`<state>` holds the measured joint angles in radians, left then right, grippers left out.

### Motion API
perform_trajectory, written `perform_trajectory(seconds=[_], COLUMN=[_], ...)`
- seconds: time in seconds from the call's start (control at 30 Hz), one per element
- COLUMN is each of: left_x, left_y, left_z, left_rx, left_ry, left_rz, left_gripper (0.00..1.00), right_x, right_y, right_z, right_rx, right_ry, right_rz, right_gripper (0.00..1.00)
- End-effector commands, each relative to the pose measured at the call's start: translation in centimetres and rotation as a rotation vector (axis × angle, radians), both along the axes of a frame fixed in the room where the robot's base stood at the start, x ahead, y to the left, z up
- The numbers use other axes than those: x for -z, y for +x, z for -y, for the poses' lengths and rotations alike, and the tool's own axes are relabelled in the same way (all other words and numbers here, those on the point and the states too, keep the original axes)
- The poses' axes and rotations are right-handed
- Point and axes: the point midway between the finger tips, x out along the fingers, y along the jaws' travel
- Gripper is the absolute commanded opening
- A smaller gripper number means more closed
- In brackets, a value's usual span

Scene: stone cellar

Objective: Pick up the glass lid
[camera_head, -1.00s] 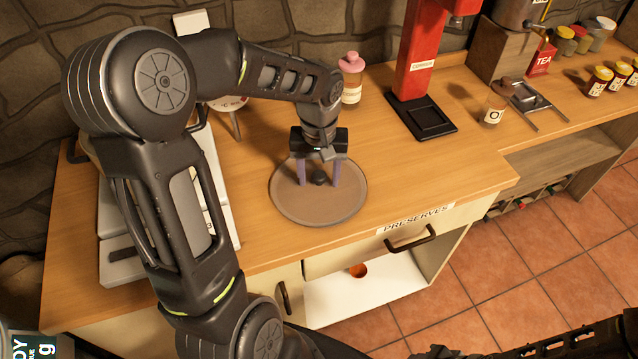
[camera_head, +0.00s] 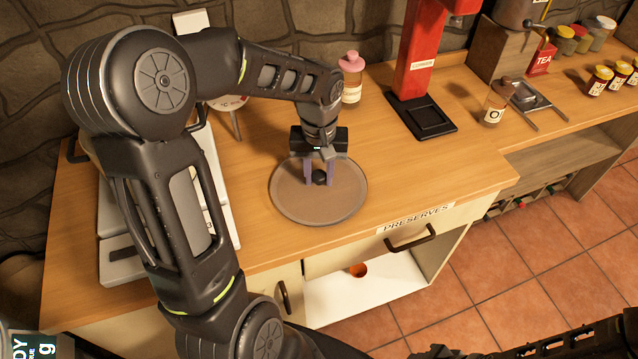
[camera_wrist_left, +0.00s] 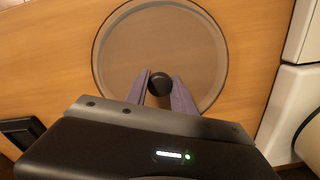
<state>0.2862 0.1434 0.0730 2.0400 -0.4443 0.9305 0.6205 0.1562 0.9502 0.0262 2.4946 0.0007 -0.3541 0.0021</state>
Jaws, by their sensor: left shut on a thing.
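The glass lid (camera_head: 290,200) is a round, see-through disc with a dark round knob at its middle. It lies flat on the wooden counter. My left gripper (camera_head: 319,180) reaches down over it, with its purple fingers shut on the knob (camera_head: 319,177). In the left wrist view the lid (camera_wrist_left: 200,45) shows whole except where my gripper covers its near edge, and the fingers (camera_wrist_left: 159,86) press on both sides of the knob (camera_wrist_left: 160,84). My right gripper is not seen.
A pink-capped bottle (camera_head: 351,80) stands behind the lid. A red machine (camera_head: 416,60) with a dark tray (camera_head: 422,117) stands to the right. A white appliance (camera_head: 125,265) is at left. The counter right of the lid is clear up to the front edge above the preserves drawer (camera_head: 420,225).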

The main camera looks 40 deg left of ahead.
Motion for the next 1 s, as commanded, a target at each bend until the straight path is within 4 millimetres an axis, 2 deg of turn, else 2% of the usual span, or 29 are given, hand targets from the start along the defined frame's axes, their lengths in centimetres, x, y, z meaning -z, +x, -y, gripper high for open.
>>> perform_trajectory(seconds=[0.73,0.87,1.0], left_x=[-0.2,-1.0,-3.0], left_y=[0.1,0.1,0.2], left_z=[0.0,0.0,0.0], left_rx=[0.0,0.0,-0.001], left_ry=[0.0,0.001,0.001], left_rz=[0.002,0.004,0.007], left_gripper=[0.0,0.0,0.0], right_x=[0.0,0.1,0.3], right_y=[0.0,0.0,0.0], right_z=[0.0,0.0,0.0], right_rx=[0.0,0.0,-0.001], right_ry=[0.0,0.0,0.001], right_rz=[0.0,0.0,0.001], right_gripper=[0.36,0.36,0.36])
